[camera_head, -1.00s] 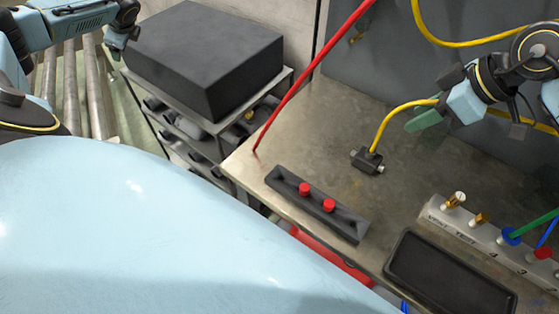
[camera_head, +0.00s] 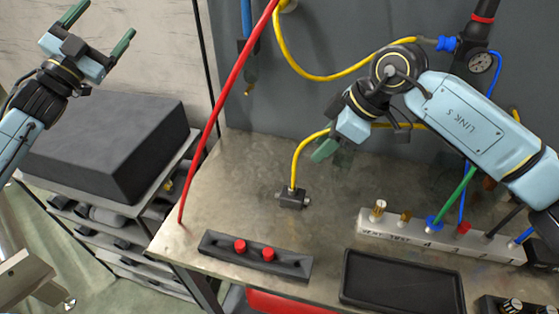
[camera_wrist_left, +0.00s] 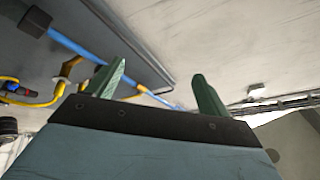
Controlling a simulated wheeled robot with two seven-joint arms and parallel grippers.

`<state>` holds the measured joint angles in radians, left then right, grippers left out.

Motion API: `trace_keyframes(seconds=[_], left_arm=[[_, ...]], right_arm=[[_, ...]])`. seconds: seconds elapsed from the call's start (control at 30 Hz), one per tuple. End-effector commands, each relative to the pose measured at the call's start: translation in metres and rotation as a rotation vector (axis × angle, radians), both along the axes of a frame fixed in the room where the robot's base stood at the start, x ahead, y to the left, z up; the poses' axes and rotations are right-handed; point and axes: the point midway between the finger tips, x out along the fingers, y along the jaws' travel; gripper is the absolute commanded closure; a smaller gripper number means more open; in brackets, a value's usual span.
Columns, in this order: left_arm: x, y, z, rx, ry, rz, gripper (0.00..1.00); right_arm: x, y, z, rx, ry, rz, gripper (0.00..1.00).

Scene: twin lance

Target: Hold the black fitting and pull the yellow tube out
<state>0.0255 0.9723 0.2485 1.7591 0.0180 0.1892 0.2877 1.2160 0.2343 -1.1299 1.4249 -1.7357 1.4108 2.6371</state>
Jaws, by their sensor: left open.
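The black fitting (camera_head: 292,199) is a small dark block with metal side ports, sitting on the metal bench in the head view. The yellow tube (camera_head: 296,160) rises from its top and bends right, passing behind my right gripper. My right gripper (camera_head: 322,152) is above and right of the fitting, beside the tube; its green fingers overlap in view, so its opening and any contact with the tube are unclear. My left gripper (camera_head: 100,28) is raised at upper left, far from the fitting. Its green fingers are apart and empty, also in the left wrist view (camera_wrist_left: 158,85).
A black block with two red knobs (camera_head: 255,257) lies at the bench's front edge. A black tray (camera_head: 400,285) and a labelled manifold (camera_head: 440,240) with tubes are at right. A red tube (camera_head: 225,105) slants across the left side. A large dark box (camera_head: 105,150) stands at left.

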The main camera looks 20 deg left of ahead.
Motion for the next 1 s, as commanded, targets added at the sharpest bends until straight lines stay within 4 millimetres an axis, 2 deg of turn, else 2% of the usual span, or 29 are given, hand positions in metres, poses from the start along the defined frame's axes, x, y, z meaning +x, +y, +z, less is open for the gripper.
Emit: trace_keyframes(seconds=[0.07,0.13,0.37,0.57,0.7,0.87,1.0], left_arm=[[-0.017,-0.014,0.007,-0.011,-0.053,-0.062,0.20],[-0.029,-0.030,0.001,0.017,-0.077,-0.086,0.20],[-0.017,-0.067,-0.056,0.226,-0.015,0.044,0.20],[-0.004,-0.105,-0.116,0.469,0.082,0.171,0.20],[-0.001,-0.142,-0.165,0.710,0.162,0.249,0.20],[-0.007,-0.190,-0.214,1.012,0.235,0.302,0.20],[-0.020,-0.233,-0.249,1.286,0.275,0.316,0.20]], right_arm=[[0.000,0.000,0.000,0.000,0.000,0.000,0.64],[0.000,0.000,0.000,0.000,0.000,0.000,0.64],[0.000,0.000,0.000,0.000,0.000,0.000,0.64],[0.000,0.000,0.000,0.000,0.000,0.000,0.64],[0.000,0.000,0.000,0.000,0.000,0.000,0.64],[0.000,0.000,0.000,0.000,0.000,0.000,0.64],[0.000,0.000,0.000,0.000,0.000,0.000,0.64]])
